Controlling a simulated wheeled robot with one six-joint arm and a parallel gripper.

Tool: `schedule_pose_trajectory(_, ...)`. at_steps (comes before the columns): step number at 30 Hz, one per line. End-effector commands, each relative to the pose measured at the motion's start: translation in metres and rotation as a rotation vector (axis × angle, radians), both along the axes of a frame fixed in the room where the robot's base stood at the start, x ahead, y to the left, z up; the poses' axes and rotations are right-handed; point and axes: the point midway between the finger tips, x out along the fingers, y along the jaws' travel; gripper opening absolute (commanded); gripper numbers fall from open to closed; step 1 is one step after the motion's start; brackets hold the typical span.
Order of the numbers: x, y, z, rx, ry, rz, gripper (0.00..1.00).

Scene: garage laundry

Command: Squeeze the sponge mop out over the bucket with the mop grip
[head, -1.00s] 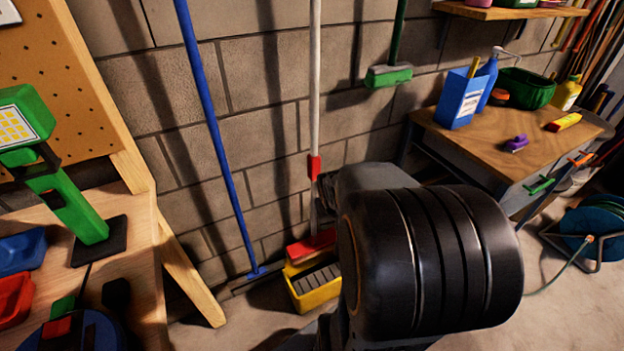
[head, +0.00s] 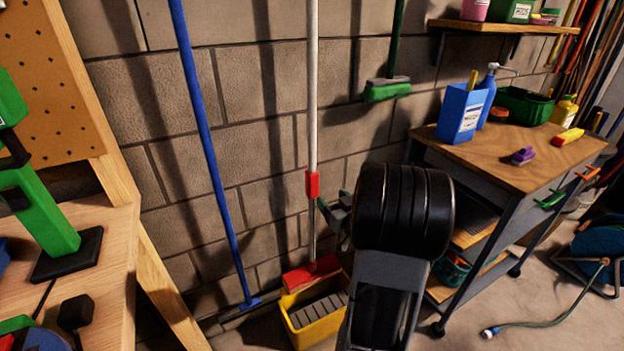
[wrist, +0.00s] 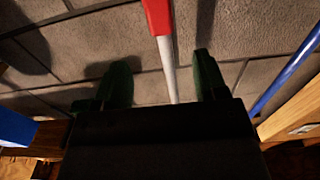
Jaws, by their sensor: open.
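The sponge mop (head: 312,90) stands upright against the block wall, with a pale pole and a red head (head: 312,272) at the rear edge of the yellow bucket (head: 318,328). The red mop grip (head: 313,184) sits partway up the pole. My gripper (head: 335,208) is beside the pole near the grip, partly hidden behind my wrist. In the wrist view my gripper (wrist: 161,60) is open and empty. The pole (wrist: 170,70) shows in the gap between its fingers, with a red part (wrist: 157,15) at the top. I cannot tell how deep the pole sits.
A blue pole (head: 205,140) leans left of the mop, and a green brush (head: 387,90) hangs to its right. A wooden workbench (head: 110,235) stands at the left. A cart (head: 500,150) with bottles stands at the right. A hose (head: 545,323) lies on the floor.

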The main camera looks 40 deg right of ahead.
Motion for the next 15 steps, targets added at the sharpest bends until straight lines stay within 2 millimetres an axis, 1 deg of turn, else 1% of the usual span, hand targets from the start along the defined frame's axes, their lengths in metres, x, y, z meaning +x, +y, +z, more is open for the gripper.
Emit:
schedule_pose_trajectory(9,0.059,-0.007,-0.002,0.001,0.002,0.001,0.66)
schedule_pose_trajectory(15,0.093,-0.012,-0.002,0.001,0.003,0.000,0.66)
